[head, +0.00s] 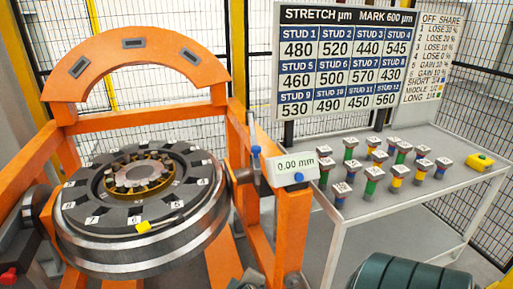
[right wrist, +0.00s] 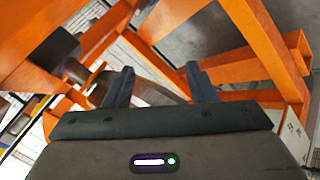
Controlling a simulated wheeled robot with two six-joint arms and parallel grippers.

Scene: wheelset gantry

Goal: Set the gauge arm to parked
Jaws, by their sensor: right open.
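The gauge arm (head: 255,162) appears to be the slim grey piece with a blue knob beside the right side of the wheel, standing roughly upright. Next to it a white readout box (head: 290,168) on the orange frame shows 0.00 mm. The wheel (head: 130,250) lies tilted in the gantry, with a ring of numbered dark blocks and a small yellow marker near number 6. My right gripper (right wrist: 158,88) is open and empty in the right wrist view, among orange beams. I cannot make out the gauge arm in that view. My left gripper is not in view.
The orange gantry (head: 150,48) arches over the wheel. A stretch board (head: 345,60) stands behind. A dark ribbed cylinder (head: 392,275) is at the bottom right. Wire fencing encloses the area.

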